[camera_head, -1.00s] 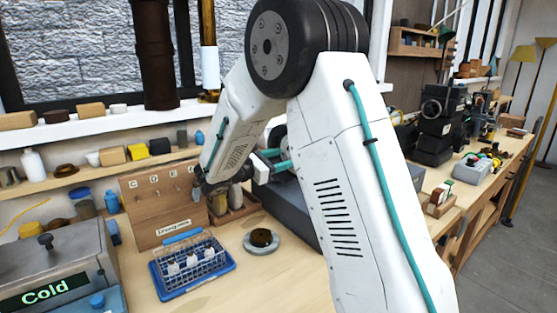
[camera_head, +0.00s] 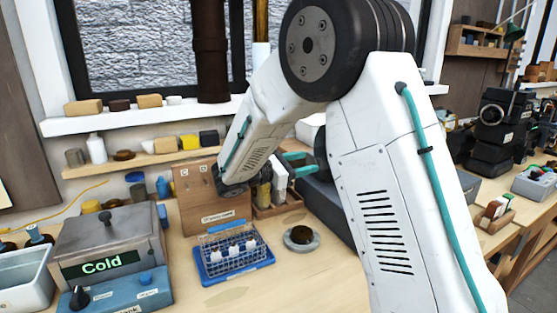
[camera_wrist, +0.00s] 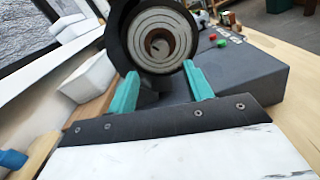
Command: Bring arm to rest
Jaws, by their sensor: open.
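My arm rises large through the right middle of the head view, bent at a black joint, with its forearm sloping down to the left. My gripper (camera_wrist: 160,88) shows in the wrist view as two teal fingers set apart, with nothing held between them. In the head view my gripper is partly hidden behind the arm, near the back of the bench. A dark round part with a ringed, coppery centre (camera_wrist: 157,38) lies beyond the fingertips in the wrist view. I cannot tell how far it is from them.
On the bench (camera_head: 205,295) are a blue tray with a wire basket (camera_head: 233,258), a grey round dish (camera_head: 301,238) and a box marked "Cold" (camera_head: 108,247). A wooden board (camera_head: 200,210) stands behind. A dark grey block (camera_wrist: 245,80) lies beside the gripper. Shelves line the wall.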

